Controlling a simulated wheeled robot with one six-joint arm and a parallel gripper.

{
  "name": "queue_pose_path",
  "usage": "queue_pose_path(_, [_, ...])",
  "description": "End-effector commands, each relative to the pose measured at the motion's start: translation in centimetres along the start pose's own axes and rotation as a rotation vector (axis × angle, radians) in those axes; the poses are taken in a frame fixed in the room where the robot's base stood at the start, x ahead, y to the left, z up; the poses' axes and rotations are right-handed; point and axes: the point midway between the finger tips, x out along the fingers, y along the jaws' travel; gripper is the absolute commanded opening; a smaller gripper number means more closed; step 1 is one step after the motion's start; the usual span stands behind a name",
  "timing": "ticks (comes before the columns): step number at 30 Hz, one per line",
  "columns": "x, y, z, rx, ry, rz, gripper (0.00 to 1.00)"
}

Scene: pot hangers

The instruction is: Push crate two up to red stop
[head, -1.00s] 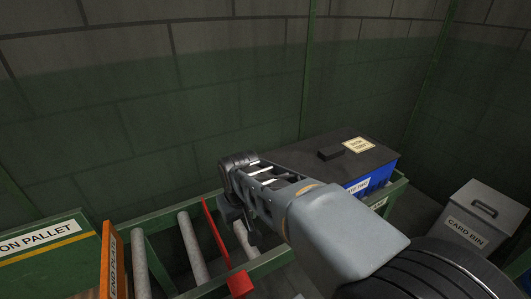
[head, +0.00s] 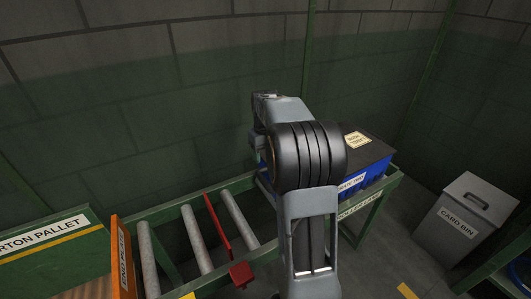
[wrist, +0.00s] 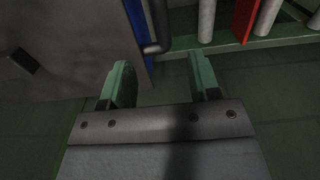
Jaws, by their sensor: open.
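Crate two (head: 374,172) is a blue crate with a dark lid, standing on the right part of the roller lane (head: 362,214). My arm covers its left part in the head view. The red stop (head: 223,235) is a red bar across the rollers, left of the crate, with bare rollers between them. In the wrist view, my gripper (wrist: 162,82) is open and empty, its green fingers apart. The red stop (wrist: 244,20) is at upper right. Finger contact cannot be told.
An orange end plate (head: 122,257) stands at the lane's left end, beside a green carton pallet box (head: 45,248). A grey card bin (head: 447,238) stands on the floor at right. A block wall (head: 150,110) closes the back.

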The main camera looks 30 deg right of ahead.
Motion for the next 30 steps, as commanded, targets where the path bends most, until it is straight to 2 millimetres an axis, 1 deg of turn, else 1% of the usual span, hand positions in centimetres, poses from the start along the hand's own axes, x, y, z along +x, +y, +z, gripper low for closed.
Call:
queue_pose_path(4, [0.6, 0.0, 0.0, 0.0, -0.001, 0.0, 0.56])
queue_pose_path(7, [1.7, 0.0, 0.0, 0.0, -0.001, 0.0, 0.56])
queue_pose_path(21, [9.9, -0.1, 0.0, 0.0, -0.002, -0.001, 0.56])
queue_pose_path(24, [11.2, -0.1, 0.0, 0.0, -0.001, -0.001, 0.56])
queue_pose_path(30, [13.0, -0.1, 0.0, 0.0, 0.0, 0.0, 0.56])
